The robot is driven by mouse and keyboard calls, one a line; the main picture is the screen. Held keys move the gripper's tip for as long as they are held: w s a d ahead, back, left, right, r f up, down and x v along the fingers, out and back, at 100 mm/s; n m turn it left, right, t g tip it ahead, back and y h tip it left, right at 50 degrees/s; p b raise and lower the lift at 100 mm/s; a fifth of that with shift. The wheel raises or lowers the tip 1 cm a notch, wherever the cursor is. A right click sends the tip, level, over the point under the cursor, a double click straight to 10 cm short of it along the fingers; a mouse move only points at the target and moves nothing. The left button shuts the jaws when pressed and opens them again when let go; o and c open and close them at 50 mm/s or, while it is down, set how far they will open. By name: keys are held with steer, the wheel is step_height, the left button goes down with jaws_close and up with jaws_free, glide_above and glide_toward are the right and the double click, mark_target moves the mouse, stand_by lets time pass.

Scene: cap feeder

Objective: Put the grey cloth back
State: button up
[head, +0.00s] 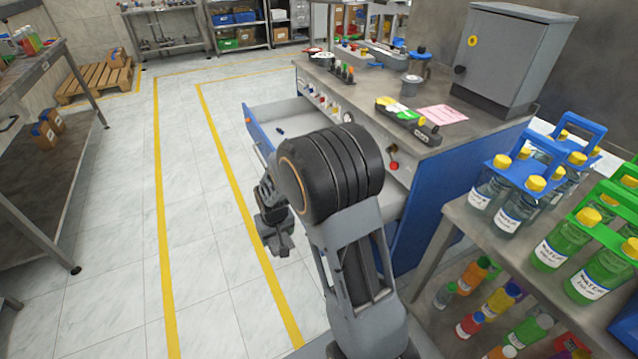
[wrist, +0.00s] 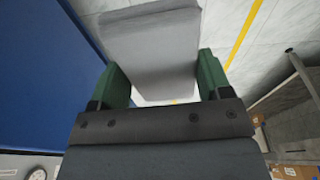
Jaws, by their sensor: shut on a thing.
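The grey cloth (wrist: 150,38) looks like a flat, folded grey block in the wrist view. It sits between the two green fingers of my gripper (wrist: 162,75), which is shut on it. In the head view my gripper (head: 276,236) hangs low, left of the blue workbench, above the tiled floor. I cannot make out the cloth clearly there. An open drawer (head: 285,112) with a pale inside and a blue front sticks out of the bench, behind my arm. My arm hides part of it.
The workbench top (head: 436,152) holds a level-like tool (head: 408,120), a pink sheet (head: 442,115) and a grey cabinet (head: 510,60). A rack with bottles (head: 515,205) stands close on the right. A blue panel (wrist: 40,75) is close on the left in the wrist view.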

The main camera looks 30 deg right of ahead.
step_height(320, 180, up, 8)
steer(key=p, duration=0.6)
steer(key=shift+f+p, duration=0.25)
steer(key=shift+p, duration=0.05)
steer(key=shift+d+r+p, duration=0.15)
steer(key=shift+r+p, duration=0.15)
steer(key=shift+r, duration=0.05)
steer(key=w+d+r, duration=0.1)
steer(key=d+r, duration=0.2)
steer(key=d, duration=0.9)
steer(key=w+d+r, duration=0.2)
steer(key=d+r, duration=0.2)
steer(key=d, duration=0.8)
steer(key=shift+w+r+m+b, duration=0.25)
steer(key=shift+r+m+b, duration=0.05)
steer(key=shift+b, duration=0.05)
